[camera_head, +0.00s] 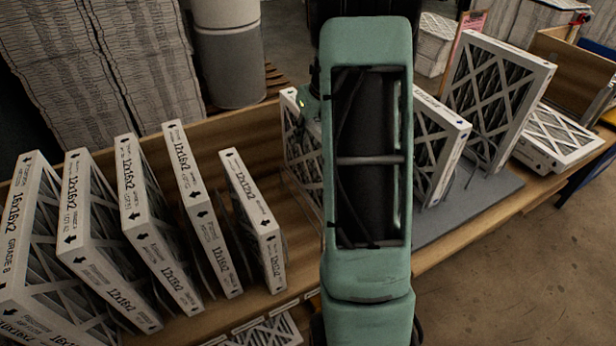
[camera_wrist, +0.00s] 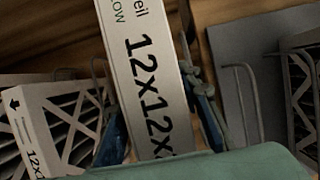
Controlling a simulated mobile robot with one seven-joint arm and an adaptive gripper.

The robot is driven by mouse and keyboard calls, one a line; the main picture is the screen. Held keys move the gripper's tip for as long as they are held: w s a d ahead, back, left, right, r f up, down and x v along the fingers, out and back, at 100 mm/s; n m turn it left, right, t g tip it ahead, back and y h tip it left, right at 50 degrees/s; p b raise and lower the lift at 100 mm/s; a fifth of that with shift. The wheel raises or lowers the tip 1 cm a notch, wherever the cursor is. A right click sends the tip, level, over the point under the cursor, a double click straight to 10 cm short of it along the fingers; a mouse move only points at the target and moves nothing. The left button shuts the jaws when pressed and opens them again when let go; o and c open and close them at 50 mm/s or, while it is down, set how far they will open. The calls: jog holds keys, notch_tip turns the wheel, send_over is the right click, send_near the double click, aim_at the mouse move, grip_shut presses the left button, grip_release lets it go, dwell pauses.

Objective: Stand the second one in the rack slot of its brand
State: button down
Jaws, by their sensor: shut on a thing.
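My gripper (camera_wrist: 160,125) has its blue fingers on both sides of a white boxed filter (camera_wrist: 143,70) printed "12x12x" and is shut on it. Above that print, part of a brand name ending in "eil" and "LOW" shows. In the head view my arm hides the gripper; a lattice-faced filter (camera_head: 300,150) shows left of the arm, and I cannot tell if it is the held one. The rack's grey base (camera_head: 455,213) lies right of the arm, with filters standing on it (camera_head: 497,98) (camera_head: 440,140). Wire dividers (camera_wrist: 247,100) show in the wrist view.
Several white filters (camera_head: 125,245) stand in a row at the left on the wooden bench (camera_head: 285,300), with size labels facing me. One filter (camera_head: 557,137) lies flat at the right. Stacked filters (camera_head: 95,50) and a grey drum (camera_head: 230,65) stand behind the bench.

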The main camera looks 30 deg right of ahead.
aim_at(308, 153)
notch_tip(308, 153, down, 7)
jog(key=shift+f, duration=0.2)
dwell(0.3)
jog(key=shift+f, duration=0.15)
jog(key=c, duration=1.4)
grip_release()
